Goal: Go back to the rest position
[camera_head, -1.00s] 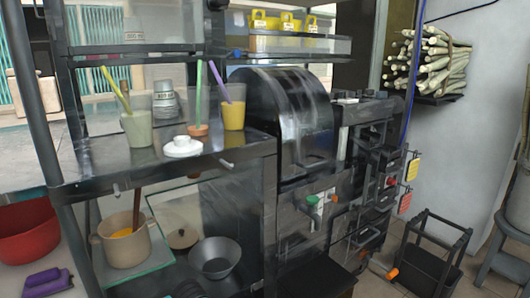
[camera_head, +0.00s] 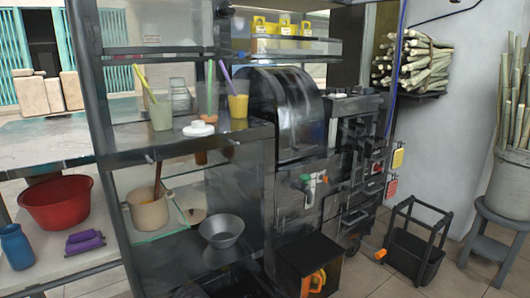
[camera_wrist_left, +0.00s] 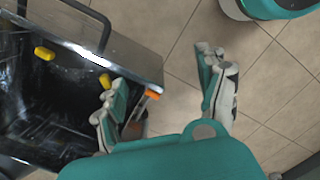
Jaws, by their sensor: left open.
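My left gripper (camera_wrist_left: 162,70) shows in the left wrist view with its two fingers wide apart. Nothing is between them, and tiled floor lies beyond. Its left finger appears beside the edge of a dark open bin (camera_wrist_left: 70,120); I cannot tell whether they touch. Neither gripper shows in the head view, and my right gripper is in neither view. The dark sugarcane press (camera_head: 285,110) stands at the middle of the head view, beside a shelf unit.
The shelf (camera_head: 140,142) holds cups of drink. A pot (camera_head: 149,211) and grey bowl (camera_head: 221,231) sit below. A red basin (camera_head: 57,203) is at left. A black frame stand (camera_head: 414,255) and a stool (camera_head: 496,232) occupy the right floor. Bare tiles (camera_wrist_left: 170,28) lie beside the bin.

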